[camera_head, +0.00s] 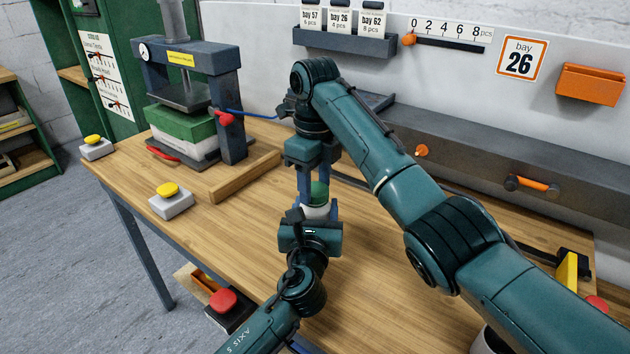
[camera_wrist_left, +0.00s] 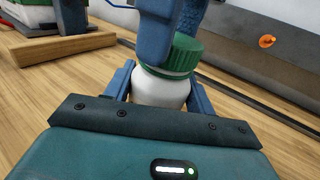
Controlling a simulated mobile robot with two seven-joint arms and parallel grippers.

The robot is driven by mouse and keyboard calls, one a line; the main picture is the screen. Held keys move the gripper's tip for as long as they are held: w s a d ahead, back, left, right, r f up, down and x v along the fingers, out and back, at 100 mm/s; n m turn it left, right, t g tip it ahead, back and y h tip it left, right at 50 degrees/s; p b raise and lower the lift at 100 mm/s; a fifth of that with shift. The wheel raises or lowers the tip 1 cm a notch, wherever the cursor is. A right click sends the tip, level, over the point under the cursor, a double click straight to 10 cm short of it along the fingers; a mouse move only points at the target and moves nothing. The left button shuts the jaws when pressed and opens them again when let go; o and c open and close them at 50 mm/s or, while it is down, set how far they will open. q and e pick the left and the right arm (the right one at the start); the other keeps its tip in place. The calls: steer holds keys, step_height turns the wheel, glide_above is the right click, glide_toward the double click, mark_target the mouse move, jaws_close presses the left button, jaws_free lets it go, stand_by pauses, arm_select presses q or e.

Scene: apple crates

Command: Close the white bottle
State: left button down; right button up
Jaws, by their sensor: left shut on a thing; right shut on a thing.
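The white bottle (camera_head: 316,211) stands upright near the middle of the wooden table; it fills the centre of the left wrist view (camera_wrist_left: 160,93). Its green ribbed cap (camera_head: 319,191) sits at the bottle's mouth and also shows in the left wrist view (camera_wrist_left: 184,54). My left gripper (camera_wrist_left: 160,86) is shut around the bottle's body from the near side. My right gripper (camera_head: 316,187) points down from above, shut on the cap, and its blue finger hides part of it.
A press (camera_head: 188,75) with a green-and-white block stands at the back left, behind a wooden strip (camera_head: 245,177). A yellow-button box (camera_head: 171,199) is near the left edge. A grey rail (camera_head: 480,160) runs along the back. The table between the strip and my left gripper is clear.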

steer(key=shift+m, duration=1.1)
steer(key=o, duration=0.9)
steer(key=shift+o, duration=0.2)
steer(key=shift+r, duration=2.3)
steer(key=shift+c, duration=0.3)
